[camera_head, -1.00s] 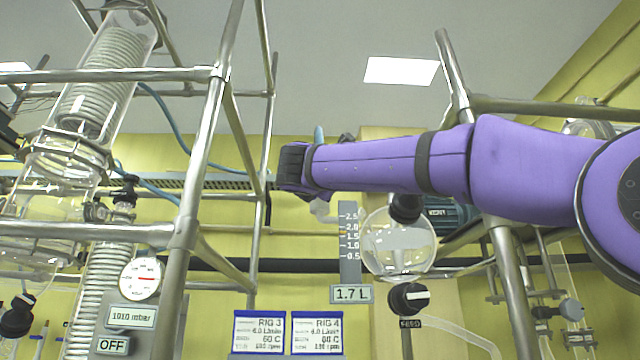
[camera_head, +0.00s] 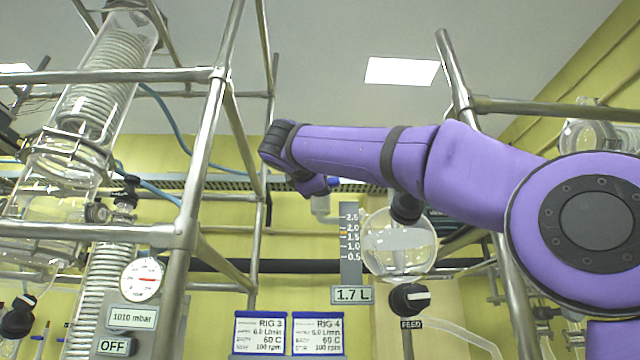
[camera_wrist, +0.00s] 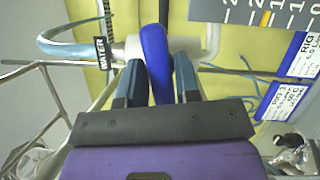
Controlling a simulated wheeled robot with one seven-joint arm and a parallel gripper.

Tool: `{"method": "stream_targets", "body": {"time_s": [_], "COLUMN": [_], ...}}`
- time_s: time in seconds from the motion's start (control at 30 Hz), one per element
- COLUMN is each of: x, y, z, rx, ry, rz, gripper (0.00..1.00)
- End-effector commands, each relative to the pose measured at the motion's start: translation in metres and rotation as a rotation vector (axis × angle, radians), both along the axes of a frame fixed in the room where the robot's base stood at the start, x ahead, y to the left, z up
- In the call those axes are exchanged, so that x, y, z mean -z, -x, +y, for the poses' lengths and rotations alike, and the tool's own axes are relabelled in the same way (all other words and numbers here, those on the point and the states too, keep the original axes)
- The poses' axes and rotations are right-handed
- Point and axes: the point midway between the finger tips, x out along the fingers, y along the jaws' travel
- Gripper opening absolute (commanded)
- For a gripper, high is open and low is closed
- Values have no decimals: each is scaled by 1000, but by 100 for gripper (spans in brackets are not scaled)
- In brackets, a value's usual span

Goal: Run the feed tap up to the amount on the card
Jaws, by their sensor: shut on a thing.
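My gripper (camera_wrist: 158,78) is shut on a blue tap lever (camera_wrist: 154,45) in the wrist view, with one finger on each side. The lever sits on a pale pipe fitting next to a black tag reading WATER (camera_wrist: 101,50). In the head view my purple arm hides most of the gripper, and a bit of the blue lever (camera_head: 334,182) shows. The black FEED knob (camera_head: 410,299) is below the round glass vessel (camera_head: 400,245), apart from my gripper. A readout (camera_head: 352,295) shows 1.7 L under a grey scale (camera_head: 350,265). Cards RIG 3 (camera_head: 259,333) and RIG 4 (camera_head: 317,333) stand below.
Steel frame tubes (camera_head: 205,150) stand left of my arm and another post (camera_head: 510,280) is at the right. Glass coils (camera_head: 95,85), a gauge (camera_head: 142,278) and an OFF panel (camera_head: 113,346) are at the left. A blue hose (camera_wrist: 70,45) runs to the fitting.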

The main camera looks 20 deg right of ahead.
Motion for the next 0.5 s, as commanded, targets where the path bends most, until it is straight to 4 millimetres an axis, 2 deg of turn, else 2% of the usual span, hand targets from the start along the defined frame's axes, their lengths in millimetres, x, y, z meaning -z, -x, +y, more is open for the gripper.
{"method": "stream_targets", "body": {"time_s": [0.2,0.5], "x": [0,0], "y": [-1,-1], "z": [0,0], "rx": [0,2], "ry": [-119,-196], "rz": [-36,-60], "gripper": [6,6]}}
